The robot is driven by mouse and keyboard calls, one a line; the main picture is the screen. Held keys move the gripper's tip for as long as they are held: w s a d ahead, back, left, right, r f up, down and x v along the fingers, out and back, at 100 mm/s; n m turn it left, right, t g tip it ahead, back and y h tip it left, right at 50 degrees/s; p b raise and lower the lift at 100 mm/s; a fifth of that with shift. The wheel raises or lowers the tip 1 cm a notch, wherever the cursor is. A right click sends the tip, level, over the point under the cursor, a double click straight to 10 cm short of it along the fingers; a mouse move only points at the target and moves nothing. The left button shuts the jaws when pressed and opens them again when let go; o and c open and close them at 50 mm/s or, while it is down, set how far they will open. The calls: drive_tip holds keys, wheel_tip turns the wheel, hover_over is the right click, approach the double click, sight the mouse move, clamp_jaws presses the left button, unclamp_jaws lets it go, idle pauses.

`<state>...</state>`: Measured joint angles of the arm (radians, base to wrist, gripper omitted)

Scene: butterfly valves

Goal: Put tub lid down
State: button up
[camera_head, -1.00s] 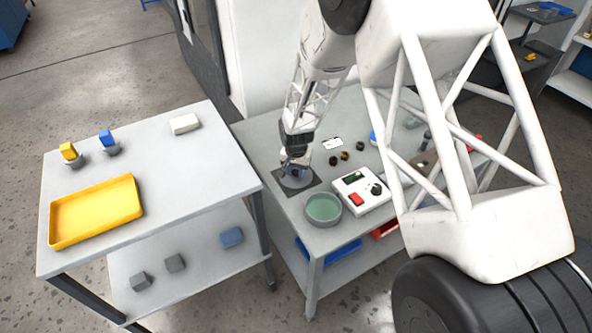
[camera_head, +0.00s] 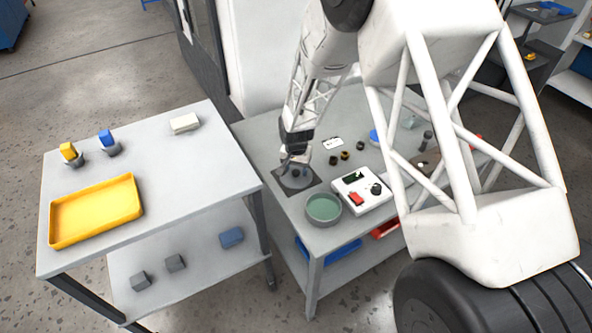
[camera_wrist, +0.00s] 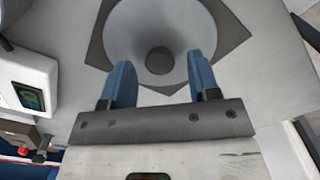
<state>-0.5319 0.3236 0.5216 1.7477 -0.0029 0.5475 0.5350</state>
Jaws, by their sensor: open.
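The tub lid (camera_head: 298,181) is a grey round disc with a dark central knob. It lies flat on a dark square mat (camera_head: 280,187) on the right-hand table. In the wrist view the lid (camera_wrist: 185,30) is at the top, with its knob (camera_wrist: 159,60) between and beyond the fingertips. My gripper (camera_wrist: 160,75) has two blue fingers spread apart with a gap around the knob; it is open and holds nothing. In the head view my gripper (camera_head: 294,160) is just above the lid and partly hides it. The tub (camera_head: 323,208), round with a green inside, stands uncovered near the table's front edge.
A white box (camera_head: 362,190) with a red button and black knob stands right of the tub. Several small dark rings (camera_head: 345,155) lie behind it. The left table holds a yellow tray (camera_head: 96,211), two valves with yellow and blue handles, and a white block (camera_head: 185,123).

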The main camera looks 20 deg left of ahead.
sight(296, 172)
wheel_tip(296, 172, up, 11)
idle(0.6)
drive_tip(key=shift+r, duration=0.1)
idle(0.6)
drive_tip(key=s+d+r+t, duration=0.1)
drive_tip(key=s+d+r, duration=0.5)
drive_tip(key=d+r, duration=0.55)
drive_tip(key=s+d+r, duration=0.6)
drive_tip(key=d+r, duration=0.4)
drive_tip(key=d, duration=0.2)
drive_tip(key=s+d+r, duration=0.3)
drive_tip(key=s+d, duration=0.4)
drive_tip(key=s, duration=0.5)
drive_tip(key=s+d+r+t, duration=0.1)
drive_tip(key=s+d+r, duration=0.2)
drive_tip(key=s+d, duration=0.5)
drive_tip(key=s, duration=0.4)
drive_tip(key=shift+d+r+t, duration=0.2)
drive_tip(key=shift+t, duration=0.1)
